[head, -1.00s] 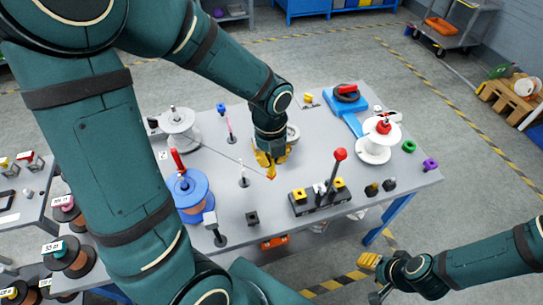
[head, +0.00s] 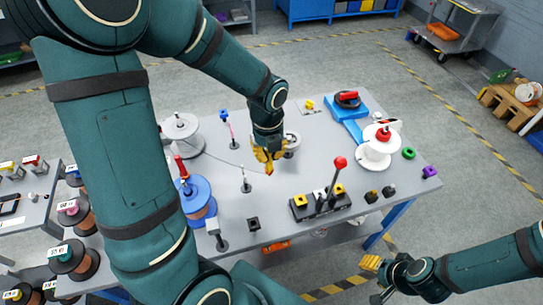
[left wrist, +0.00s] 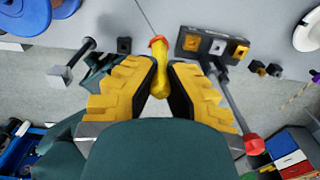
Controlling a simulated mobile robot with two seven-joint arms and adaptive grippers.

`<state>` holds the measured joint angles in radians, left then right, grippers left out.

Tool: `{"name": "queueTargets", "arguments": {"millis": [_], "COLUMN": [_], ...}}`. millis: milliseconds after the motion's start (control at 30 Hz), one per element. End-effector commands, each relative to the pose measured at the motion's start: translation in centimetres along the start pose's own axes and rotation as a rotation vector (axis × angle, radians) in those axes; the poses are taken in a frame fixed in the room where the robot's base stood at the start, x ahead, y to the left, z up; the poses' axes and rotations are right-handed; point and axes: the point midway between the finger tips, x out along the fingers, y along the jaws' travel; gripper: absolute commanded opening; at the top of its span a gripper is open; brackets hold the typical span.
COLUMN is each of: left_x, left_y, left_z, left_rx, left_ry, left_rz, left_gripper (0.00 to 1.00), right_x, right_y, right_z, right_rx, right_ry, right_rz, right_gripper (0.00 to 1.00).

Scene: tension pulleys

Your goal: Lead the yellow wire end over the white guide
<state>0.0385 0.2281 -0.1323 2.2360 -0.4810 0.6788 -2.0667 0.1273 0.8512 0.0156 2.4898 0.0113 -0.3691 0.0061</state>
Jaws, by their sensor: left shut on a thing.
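My left gripper (head: 268,168) is shut on the yellow wire end (left wrist: 158,68), a yellow piece with an orange-red collar, held above the table. From it the thin wire runs left in the head view toward the white spool (head: 181,132), passing near the top of a slim post (head: 245,180). Another post with a whitish block (head: 211,220) stands at the near left; this block (left wrist: 60,77) also shows in the left wrist view. I cannot tell which post is the white guide. My right gripper (head: 371,263) is off the table's near right side, its opening unclear.
A blue spool (head: 196,196) stands at the left edge. A black block with yellow pieces and a red-knobbed lever (head: 340,162) stands right of the gripper. A grey pulley (head: 292,141) is just behind it. A white reel (head: 378,150) stands at the right.

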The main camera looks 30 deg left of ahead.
Motion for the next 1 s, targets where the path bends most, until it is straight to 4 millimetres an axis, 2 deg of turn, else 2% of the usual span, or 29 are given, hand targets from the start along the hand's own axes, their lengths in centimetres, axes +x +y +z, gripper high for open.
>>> {"name": "queueTargets", "arguments": {"millis": [433, 800, 1000], "left_x": [0.1, 2.9, 3.0], "left_y": [0.0, 0.1, 0.1], "left_z": [0.6, 0.6, 0.6], "left_rx": [0.002, 0.001, 0.001], "left_ry": [0.0, 0.0, -0.001], "left_rz": [-0.001, 0.001, 0.0], "left_gripper": [0.0, 0.0, 0.0], "right_x": [-0.1, 1.6, 1.6], "right_y": [0.0, 0.6, 0.6], "right_z": [-0.1, 0.1, 0.1], "right_rx": [0.001, 0.001, 0.001], "right_ry": [0.002, 0.002, 0.002], "right_rz": [0.0, 0.0, 0.0], "right_gripper": [0.47, 0.47, 0.47]}}
